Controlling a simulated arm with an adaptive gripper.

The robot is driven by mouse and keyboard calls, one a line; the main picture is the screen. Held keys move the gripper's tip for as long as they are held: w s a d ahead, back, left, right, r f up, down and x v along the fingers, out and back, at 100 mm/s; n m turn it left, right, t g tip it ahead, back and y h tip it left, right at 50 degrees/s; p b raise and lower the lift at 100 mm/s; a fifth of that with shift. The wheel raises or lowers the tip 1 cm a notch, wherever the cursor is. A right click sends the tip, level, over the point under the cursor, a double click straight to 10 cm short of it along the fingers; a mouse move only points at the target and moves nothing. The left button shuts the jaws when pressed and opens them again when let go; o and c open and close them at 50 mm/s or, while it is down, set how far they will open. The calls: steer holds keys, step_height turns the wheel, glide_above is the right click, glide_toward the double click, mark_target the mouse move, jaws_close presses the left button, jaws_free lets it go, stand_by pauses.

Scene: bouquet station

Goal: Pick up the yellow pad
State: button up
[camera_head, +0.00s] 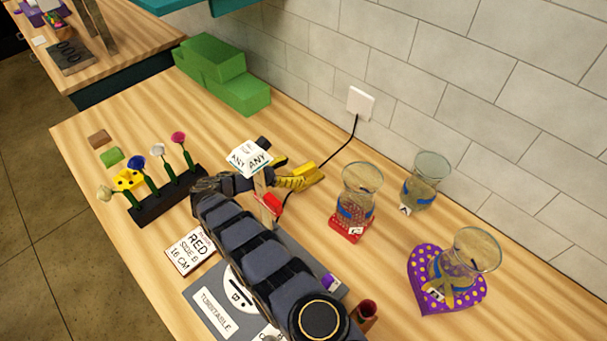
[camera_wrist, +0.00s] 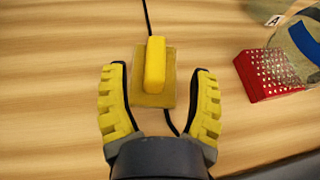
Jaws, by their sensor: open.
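The yellow pad (camera_head: 310,172) lies on the wooden counter, a flat square base with a raised bar handle. In the wrist view, the yellow pad (camera_wrist: 154,66) is ahead of my palm. My gripper (camera_head: 290,172) is open and empty, beside the pad in the head view. In the wrist view, my gripper (camera_wrist: 160,70) has its two yellow ribbed fingers on either side of the pad's near part, with gaps on both sides. The height of the fingertips over the counter is hard to tell. My arm hides part of the counter.
A black cable (camera_head: 338,150) runs from a wall outlet (camera_head: 361,103) past the pad. A glass vase (camera_head: 361,183) stands on a red dotted pad (camera_wrist: 258,82) to the right. A sign reading ANY (camera_head: 250,158) stands near my wrist. A flower rack (camera_head: 160,206) is left.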

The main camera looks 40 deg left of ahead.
mark_target(301, 169)
steer(key=shift+a+f+x, duration=0.1)
steer(key=shift+f+x, duration=0.05)
steer(key=shift+x, duration=1.05)
steer(key=shift+a+f+x, duration=0.1)
steer(key=shift+x, duration=1.1)
steer(key=shift+s, duration=0.1)
jaws_close()
